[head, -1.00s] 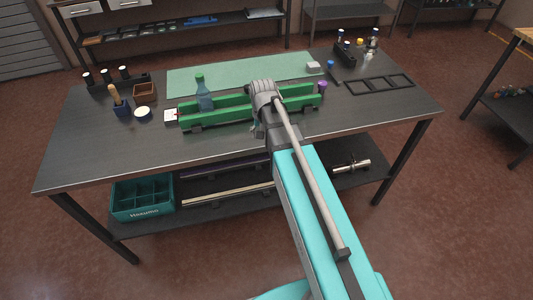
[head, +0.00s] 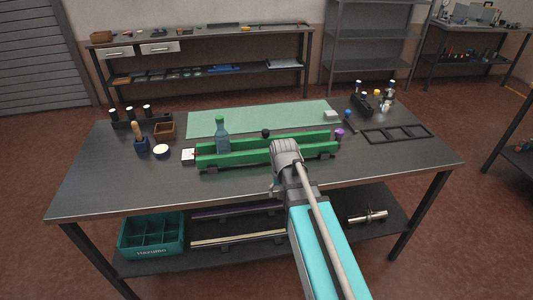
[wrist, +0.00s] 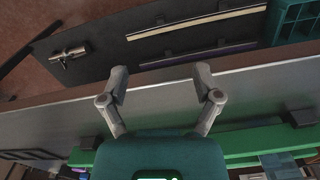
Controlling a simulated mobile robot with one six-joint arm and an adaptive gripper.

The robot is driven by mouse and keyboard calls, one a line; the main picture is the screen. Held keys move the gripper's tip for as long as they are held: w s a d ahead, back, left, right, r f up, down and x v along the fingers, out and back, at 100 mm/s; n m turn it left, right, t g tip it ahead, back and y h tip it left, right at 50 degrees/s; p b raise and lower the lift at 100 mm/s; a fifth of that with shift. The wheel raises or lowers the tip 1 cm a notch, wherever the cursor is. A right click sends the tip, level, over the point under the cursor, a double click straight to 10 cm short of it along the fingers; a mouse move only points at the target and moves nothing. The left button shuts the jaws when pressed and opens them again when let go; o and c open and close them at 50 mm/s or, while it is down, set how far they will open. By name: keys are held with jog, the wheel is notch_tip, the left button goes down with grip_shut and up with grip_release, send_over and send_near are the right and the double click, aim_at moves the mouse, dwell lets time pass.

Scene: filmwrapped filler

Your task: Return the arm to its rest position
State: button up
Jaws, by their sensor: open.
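My gripper (wrist: 161,78) is open and empty in the wrist view, its two grey fingers spread with the bench's front edge behind them. In the head view my arm reaches up from the bottom right to the front of the dark workbench (head: 120,187). Its grey wrist covers part of the long green holder (head: 237,160). The fingers are mostly hidden in that view. A blue bottle with a green cap (head: 222,138) stands upright at the left part of the holder, apart from my gripper.
A green mat (head: 290,117) lies behind the holder. A tool cup (head: 141,146), wooden box (head: 165,131) and white-topped jar (head: 161,152) stand left. A black frame (head: 397,134) lies right. Below are a teal crate (head: 152,252) and rods (head: 238,238). The bench's front left is clear.

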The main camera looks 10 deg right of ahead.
jog(key=s+n, duration=0.2)
jog(key=s, duration=0.5)
jog(key=shift+s, duration=0.25)
dwell(2.5)
